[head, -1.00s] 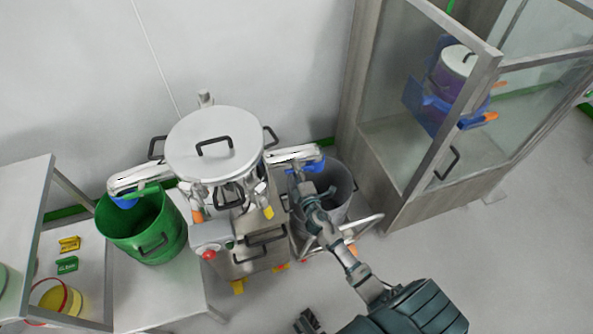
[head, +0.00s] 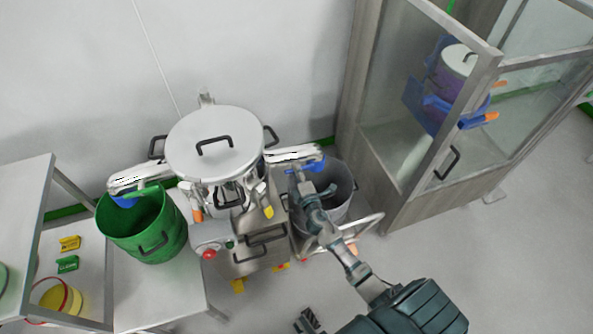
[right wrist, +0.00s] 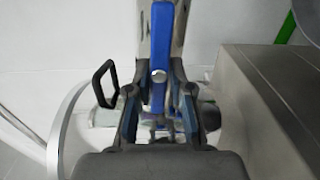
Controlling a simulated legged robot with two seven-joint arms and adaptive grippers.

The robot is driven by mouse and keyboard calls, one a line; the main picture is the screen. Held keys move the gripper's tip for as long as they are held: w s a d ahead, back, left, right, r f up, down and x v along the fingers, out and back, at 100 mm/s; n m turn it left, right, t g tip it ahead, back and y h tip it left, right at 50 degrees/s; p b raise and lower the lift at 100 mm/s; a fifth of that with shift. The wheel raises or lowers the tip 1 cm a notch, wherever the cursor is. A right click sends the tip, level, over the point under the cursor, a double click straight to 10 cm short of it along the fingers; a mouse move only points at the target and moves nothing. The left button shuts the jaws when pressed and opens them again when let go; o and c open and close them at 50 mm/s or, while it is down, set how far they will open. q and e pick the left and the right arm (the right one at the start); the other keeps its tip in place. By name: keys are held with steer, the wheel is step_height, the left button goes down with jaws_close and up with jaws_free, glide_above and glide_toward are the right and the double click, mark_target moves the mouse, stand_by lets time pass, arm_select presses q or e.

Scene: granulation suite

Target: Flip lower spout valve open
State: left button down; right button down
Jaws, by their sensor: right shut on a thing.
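The steel vessel (head: 214,145) with a flat lid stands in the middle of the head view. A metal spout (head: 290,153) with a blue valve lever (head: 312,163) sticks out on its right, above a grey bucket (head: 342,195). My right gripper (head: 297,172) is at this lever. In the right wrist view, the blue lever (right wrist: 159,45) runs upright between the two fingers of my right gripper (right wrist: 158,98), which are shut on it. The fingers partly hide the valve. A dark piece at the bottom of the head view may be my left gripper; its jaws cannot be made out.
A second spout (head: 140,178) hangs over a green bucket (head: 145,225) on the left. A control box (head: 210,237) with a red button sits at the front. A glass-doored cabinet (head: 385,170) stands close on the right. Open floor lies at the lower right.

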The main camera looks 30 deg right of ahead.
arm_select(q)
steer(key=shift+w+a, duration=0.2)
steer(key=shift+w, duration=0.1)
arm_select(e)
steer(key=shift+f, duration=0.2)
stand_by(0.4)
steer(key=c, duration=1)
jaws_free()
steer(key=shift+w, duration=0.1)
steer(key=shift+c, duration=0.2)
arm_select(q)
steer(key=shift+s+d, duration=0.25)
arm_select(e)
steer(key=shift+d, duration=0.1)
arm_select(q)
steer(key=shift+w+a, duration=0.1)
steer(key=shift+w, duration=0.05)
arm_select(e)
steer(key=v, duration=1.2)
